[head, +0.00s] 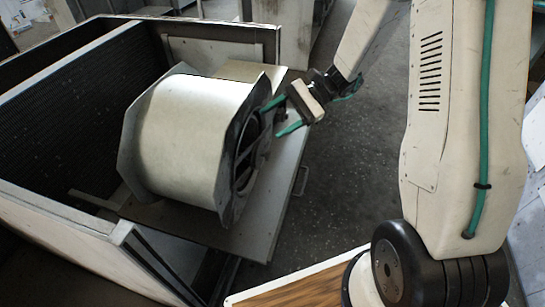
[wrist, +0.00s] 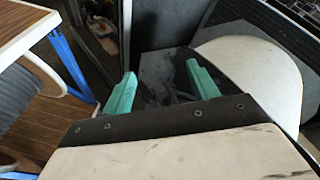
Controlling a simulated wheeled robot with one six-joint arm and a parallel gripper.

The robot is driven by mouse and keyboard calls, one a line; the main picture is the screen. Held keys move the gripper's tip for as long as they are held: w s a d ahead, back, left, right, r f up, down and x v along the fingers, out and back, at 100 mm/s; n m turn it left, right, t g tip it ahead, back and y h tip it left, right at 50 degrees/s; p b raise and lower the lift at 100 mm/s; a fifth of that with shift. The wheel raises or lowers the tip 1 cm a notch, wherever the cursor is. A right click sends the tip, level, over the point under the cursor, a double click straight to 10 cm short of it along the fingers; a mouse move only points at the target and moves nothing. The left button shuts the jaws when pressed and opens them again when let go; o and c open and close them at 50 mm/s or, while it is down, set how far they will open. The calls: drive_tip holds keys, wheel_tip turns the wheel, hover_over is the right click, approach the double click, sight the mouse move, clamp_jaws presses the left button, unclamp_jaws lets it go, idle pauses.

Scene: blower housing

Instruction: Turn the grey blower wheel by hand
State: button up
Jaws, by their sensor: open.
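The blower housing (head: 185,135) is a cream drum-shaped shell with flat end plates, lying on its side in an open cabinet. Its right end plate is dark and has a round opening. The blower wheel (head: 246,160) shows only partly in that opening, as dark and grey bars in shadow. My gripper (head: 272,120) is open, with two green fingers pointing at the opening's upper right edge. Whether they touch anything I cannot tell. In the wrist view the fingers of my gripper (wrist: 161,70) are spread in front of the dark end plate, and the pale shell (wrist: 262,75) is at right.
The cabinet (head: 70,228) has raised walls around the housing. A pale panel with a handle (head: 301,180) lies along its right side. Open dark floor (head: 345,170) is to the right. A wood-topped table (head: 310,288) is at the bottom, and also in the wrist view (wrist: 22,28).

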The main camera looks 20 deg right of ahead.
drive_tip(key=w+d+f+m+t, duration=0.3)
drive_tip(key=f+m+t, duration=0.15)
drive_tip(key=f, duration=0.45)
drive_tip(key=w+d+f+m+t, duration=0.25)
drive_tip(key=f+m+t, duration=0.2)
drive_tip(key=f, duration=0.45)
drive_tip(key=w+d+f+m+t, duration=0.3)
drive_tip(key=f+m, duration=0.2)
drive_tip(key=f, duration=0.5)
drive_tip(key=x, duration=0.7)
drive_tip(key=shift+r+y, duration=0.2)
drive_tip(key=shift+y, duration=0.1)
drive_tip(key=shift+s+a, duration=0.1)
clamp_jaws()
